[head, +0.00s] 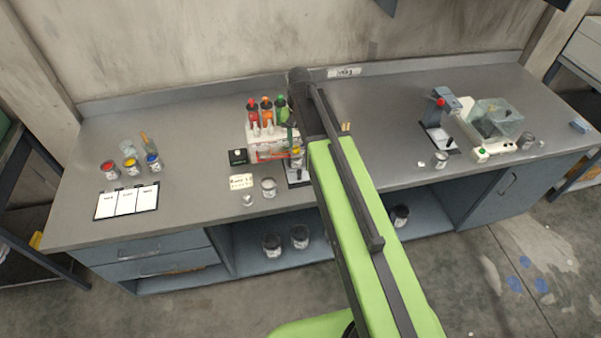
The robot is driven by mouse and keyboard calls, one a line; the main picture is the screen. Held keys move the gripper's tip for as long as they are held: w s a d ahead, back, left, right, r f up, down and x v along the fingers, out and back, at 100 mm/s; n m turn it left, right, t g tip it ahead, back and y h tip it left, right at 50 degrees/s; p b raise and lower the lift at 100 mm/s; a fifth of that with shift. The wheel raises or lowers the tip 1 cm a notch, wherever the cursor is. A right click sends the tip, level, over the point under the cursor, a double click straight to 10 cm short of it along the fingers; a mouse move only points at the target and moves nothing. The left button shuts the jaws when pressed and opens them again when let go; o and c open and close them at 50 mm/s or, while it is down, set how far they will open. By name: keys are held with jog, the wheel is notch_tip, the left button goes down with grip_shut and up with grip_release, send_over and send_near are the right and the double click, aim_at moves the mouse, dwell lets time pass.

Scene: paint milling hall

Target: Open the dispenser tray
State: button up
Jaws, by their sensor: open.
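The dispenser (258,134) is a white unit with red, orange and green bottles on top. It stands on the bench, left of my arm. A red-edged opening shows low on its front, but I cannot make out the tray's edges or whether it is out. My arm covers the area just right of the dispenser. My gripper (346,127) is mostly hidden behind my green arm link. Two small tan tips that look like its fingertips show apart, to the right of the dispenser, with nothing visible between them.
A small black box (238,157), a label card (241,181) and a metal cup (268,187) stand by the dispenser. Paint pots (130,166) and a white chart (127,202) are at left. A press (440,120) and a clear-lidded machine (494,125) stand at right. Bare bench lies between.

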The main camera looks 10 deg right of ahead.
aim_at(299, 171)
notch_tip(299, 171, down, 18)
jog(key=b, duration=1.7)
jog(key=shift+w+r, duration=0.15)
jog(key=shift+r, duration=0.15)
grip_shut()
